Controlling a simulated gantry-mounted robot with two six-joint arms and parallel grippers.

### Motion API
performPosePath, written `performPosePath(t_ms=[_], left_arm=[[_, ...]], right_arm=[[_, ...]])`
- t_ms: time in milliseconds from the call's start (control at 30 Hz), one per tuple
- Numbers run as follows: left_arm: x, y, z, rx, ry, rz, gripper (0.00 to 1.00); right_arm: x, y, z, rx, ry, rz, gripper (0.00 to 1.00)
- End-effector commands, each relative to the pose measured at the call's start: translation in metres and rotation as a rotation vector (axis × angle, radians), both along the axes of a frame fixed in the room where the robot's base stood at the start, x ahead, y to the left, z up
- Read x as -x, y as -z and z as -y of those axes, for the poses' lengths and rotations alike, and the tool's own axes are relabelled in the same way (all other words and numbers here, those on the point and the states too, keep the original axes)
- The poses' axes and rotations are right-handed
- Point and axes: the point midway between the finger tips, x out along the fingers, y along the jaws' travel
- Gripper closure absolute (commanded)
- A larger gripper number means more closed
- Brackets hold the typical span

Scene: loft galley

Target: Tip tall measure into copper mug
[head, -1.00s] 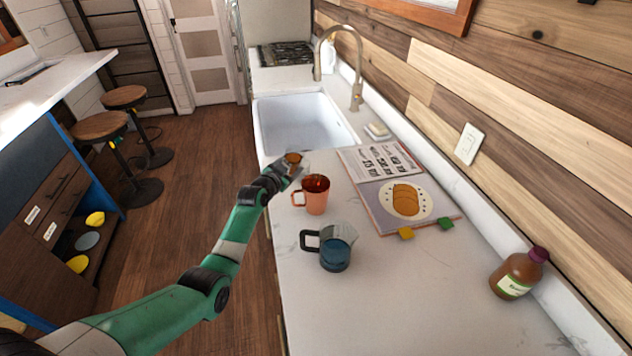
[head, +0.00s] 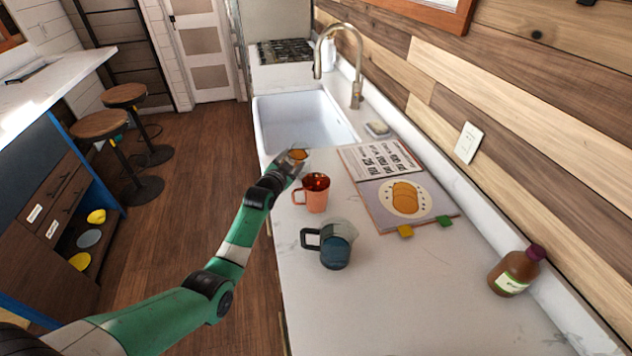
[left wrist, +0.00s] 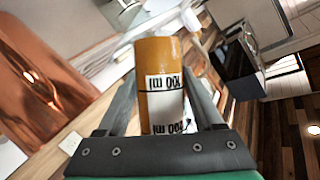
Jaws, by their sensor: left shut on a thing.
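The tall measure (left wrist: 165,85) is an orange-amber cylinder with white labels marked in ml, the lettering upside down in the left wrist view. In the head view only a small orange part of it (head: 299,154) shows at my gripper. My left gripper (head: 297,160) is shut on the measure, with a finger on either side of it (left wrist: 165,105). The copper mug (head: 314,198) stands upright on the counter, just nearer than the gripper, its handle to the left. Its shiny copper wall fills the left of the wrist view (left wrist: 50,75). My right gripper is out of view.
A blue-grey pitcher (head: 337,252) with a black handle stands nearer than the mug. An open book (head: 385,205) lies right of the mug. The white sink (head: 297,118) is behind the gripper. A brown bottle (head: 513,275) stands far right. The near counter is clear.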

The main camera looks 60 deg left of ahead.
Motion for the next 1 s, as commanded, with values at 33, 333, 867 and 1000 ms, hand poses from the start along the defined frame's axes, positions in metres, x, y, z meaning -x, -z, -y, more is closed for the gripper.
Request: performPosePath(t_ms=[33,333,867,1000], left_arm=[[0.0,-0.003,0.0,-0.008,0.0,0.0,1.0],[-0.001,-0.004,0.001,-0.047,-0.001,-0.016,1.0],[-0.001,-0.002,0.001,-0.113,0.0,-0.041,1.0],[-0.001,-0.001,0.001,-0.131,0.0,-0.049,1.0]], right_arm=[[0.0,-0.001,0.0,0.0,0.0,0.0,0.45],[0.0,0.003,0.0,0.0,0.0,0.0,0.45],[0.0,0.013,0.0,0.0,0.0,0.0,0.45],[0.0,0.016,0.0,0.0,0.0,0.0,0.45]])
